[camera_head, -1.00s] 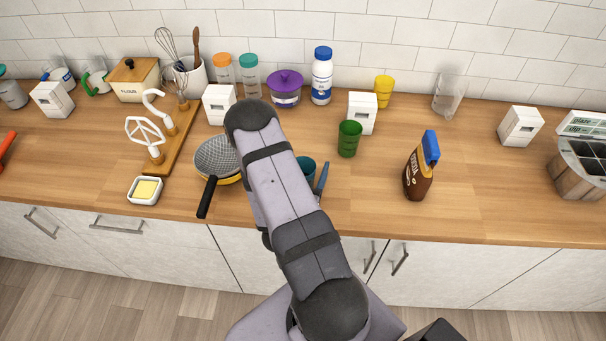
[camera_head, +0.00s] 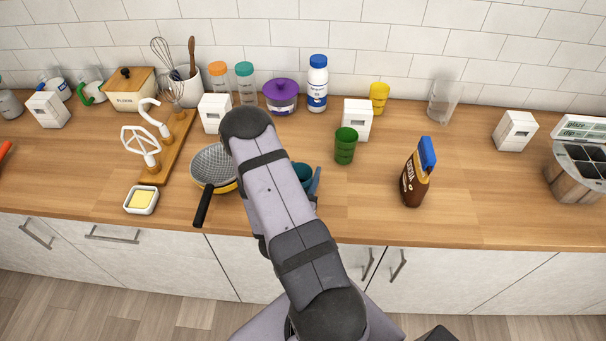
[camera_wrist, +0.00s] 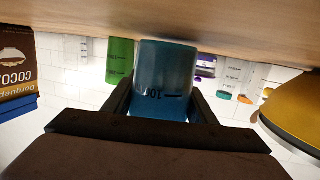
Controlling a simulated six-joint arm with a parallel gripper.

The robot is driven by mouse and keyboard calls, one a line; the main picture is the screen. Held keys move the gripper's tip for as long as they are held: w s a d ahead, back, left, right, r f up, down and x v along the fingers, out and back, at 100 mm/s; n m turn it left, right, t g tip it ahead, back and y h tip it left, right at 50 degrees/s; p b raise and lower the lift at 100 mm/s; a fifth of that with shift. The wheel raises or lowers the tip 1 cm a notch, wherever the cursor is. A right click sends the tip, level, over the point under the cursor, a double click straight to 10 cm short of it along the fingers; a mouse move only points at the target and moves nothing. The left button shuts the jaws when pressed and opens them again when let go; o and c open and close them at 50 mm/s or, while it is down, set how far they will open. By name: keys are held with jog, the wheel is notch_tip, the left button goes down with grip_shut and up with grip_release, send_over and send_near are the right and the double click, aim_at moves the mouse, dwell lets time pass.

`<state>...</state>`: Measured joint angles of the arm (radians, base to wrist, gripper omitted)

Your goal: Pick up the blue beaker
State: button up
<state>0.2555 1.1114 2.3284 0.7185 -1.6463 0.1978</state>
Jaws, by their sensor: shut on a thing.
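The blue beaker (camera_wrist: 165,75) stands out clearly in the wrist view, with dark marks on its side. My gripper (camera_wrist: 163,100) is shut on it, with one dark finger on each side. In the wrist view the picture is upside down, with the wooden counter along the top. In the head view the teal rim of the blue beaker (camera_head: 302,172) shows just right of my arm, which hides the rest of it. I cannot tell whether its base is clear of the counter.
A green beaker (camera_head: 345,146) stands behind and to the right. A cocoa package (camera_head: 414,178) stands farther right. A strainer over a yellow bowl (camera_head: 213,166) is to the left. A yellow beaker (camera_head: 379,97) and white boxes are behind.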

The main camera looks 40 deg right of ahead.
notch_tip(320, 180, up, 9)
jog(key=b, duration=0.1)
jog(key=shift+r, duration=0.15)
dwell(1.0)
jog(key=shift+r, duration=0.15)
dwell(0.9)
jog(key=w+a+r+p, duration=0.2)
jog(key=w+a+r, duration=0.15)
jog(key=w, duration=0.55)
jog(key=w+a+r+p, duration=0.2)
jog(key=w+a, duration=0.2)
jog(key=w, duration=0.5)
jog(key=w+a+r+p, duration=0.1)
jog(key=w+a+p, duration=0.1)
jog(key=w+a, duration=0.3)
jog(key=w+a+r+p, duration=0.2)
jog(key=w+a, duration=0.3)
jog(key=a, duration=0.6)
jog(key=shift+w+a, duration=0.15)
jog(key=shift+a, duration=0.15)
jog(key=shift+f, duration=0.1)
